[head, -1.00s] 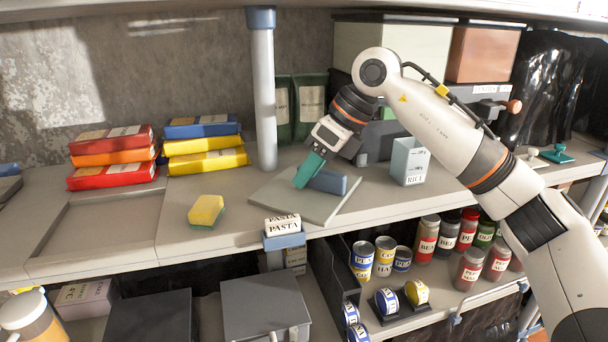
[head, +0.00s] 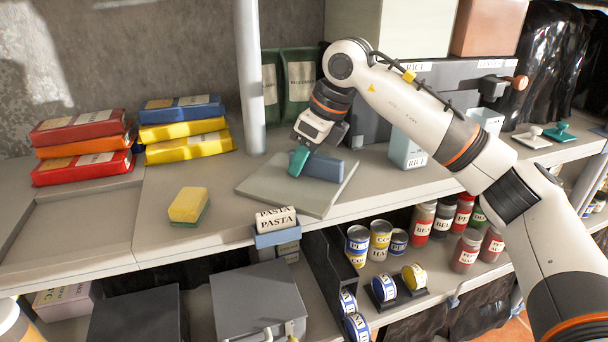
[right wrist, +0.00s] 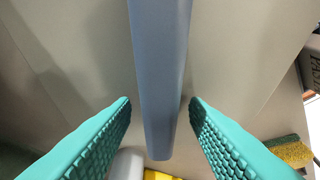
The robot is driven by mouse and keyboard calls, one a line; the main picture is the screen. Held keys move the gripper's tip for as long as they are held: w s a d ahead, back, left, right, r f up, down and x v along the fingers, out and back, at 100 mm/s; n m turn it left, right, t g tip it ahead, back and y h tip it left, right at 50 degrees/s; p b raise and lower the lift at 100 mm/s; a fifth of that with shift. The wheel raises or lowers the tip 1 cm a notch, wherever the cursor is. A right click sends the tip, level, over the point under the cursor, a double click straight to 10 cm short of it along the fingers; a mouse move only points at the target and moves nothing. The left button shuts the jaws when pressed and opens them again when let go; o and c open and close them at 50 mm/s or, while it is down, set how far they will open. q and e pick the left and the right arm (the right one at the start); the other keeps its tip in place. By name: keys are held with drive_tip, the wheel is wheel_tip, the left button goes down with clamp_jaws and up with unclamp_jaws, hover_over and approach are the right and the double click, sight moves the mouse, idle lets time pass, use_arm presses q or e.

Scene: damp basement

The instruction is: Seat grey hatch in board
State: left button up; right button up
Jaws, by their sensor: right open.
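The grey hatch (head: 284,196) is a flat square panel with a blue bar handle (head: 322,166) on top. My right gripper (head: 299,161) is at the handle's left end. In the right wrist view, the open teal fingers (right wrist: 160,102) stand on either side of the blue bar (right wrist: 161,60), with gaps showing. The board (head: 155,215) is the pale shelf top, with a shallow square recess (head: 70,225) at its left. The recess looks empty. My left gripper is not in view.
A yellow sponge (head: 188,204) lies between recess and hatch. Red and orange packs (head: 82,150) and a blue and yellow stack (head: 184,130) stand behind the recess. A grey post (head: 249,80) rises behind the hatch. A rice box (head: 408,148) stands right.

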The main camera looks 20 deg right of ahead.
clamp_jaws()
drive_tip(key=shift+r, duration=0.2)
